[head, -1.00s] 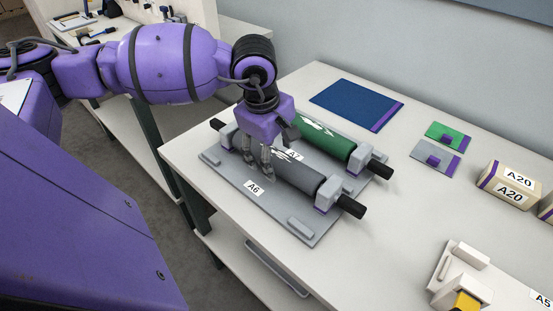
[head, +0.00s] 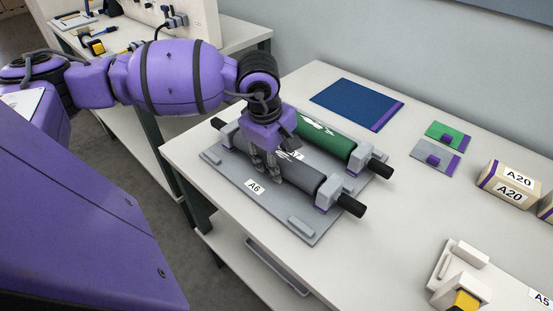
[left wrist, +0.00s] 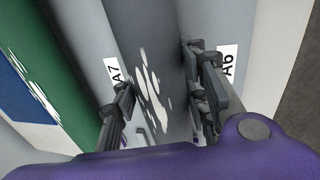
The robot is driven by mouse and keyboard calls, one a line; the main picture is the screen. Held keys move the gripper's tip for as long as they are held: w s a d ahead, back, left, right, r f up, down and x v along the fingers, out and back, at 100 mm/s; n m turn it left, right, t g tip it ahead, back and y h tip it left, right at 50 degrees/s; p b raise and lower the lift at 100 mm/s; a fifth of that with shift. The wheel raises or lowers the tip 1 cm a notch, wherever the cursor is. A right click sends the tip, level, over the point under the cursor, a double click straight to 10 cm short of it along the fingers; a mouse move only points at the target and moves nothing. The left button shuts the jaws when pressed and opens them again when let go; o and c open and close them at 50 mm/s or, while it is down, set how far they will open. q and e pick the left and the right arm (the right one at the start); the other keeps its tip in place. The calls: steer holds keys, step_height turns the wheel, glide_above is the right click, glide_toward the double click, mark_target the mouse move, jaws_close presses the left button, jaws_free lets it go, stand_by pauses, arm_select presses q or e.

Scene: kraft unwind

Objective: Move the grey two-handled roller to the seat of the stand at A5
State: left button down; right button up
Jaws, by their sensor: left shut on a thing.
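The grey roller (head: 302,179) with black end handles lies in the front cradle of the grey stand plate (head: 228,167) marked A6. My left gripper (head: 266,170) is over the roller's middle, pointing down. In the left wrist view its fingers (left wrist: 163,105) are shut on the roller (left wrist: 140,35), one on each side, by the white print. The A5 label (head: 540,298) is at the lower right, beside a pale stand (head: 444,288) with a yellow part, cut off by the picture edge. My right gripper is not in view.
A green roller (head: 325,138) lies behind the grey one on the same plate. A blue mat (head: 352,101), small green and grey plates (head: 435,154) and A20 boxes (head: 508,185) lie farther back. The table (head: 405,220) is clear between the plate and A5.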

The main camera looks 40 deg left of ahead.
arm_select(q)
steer(key=shift+w+r, duration=0.1)
steer(key=shift+r, duration=0.1)
steer(key=shift+r, duration=0.6)
steer(key=s+d+r+b, duration=0.5)
steer(key=s+d+r, duration=0.2)
steer(key=s+r, duration=0.4)
steer(key=shift+s+d+r+b, duration=0.15)
steer(key=shift+s+b, duration=0.15)
steer(key=shift+s, duration=0.15)
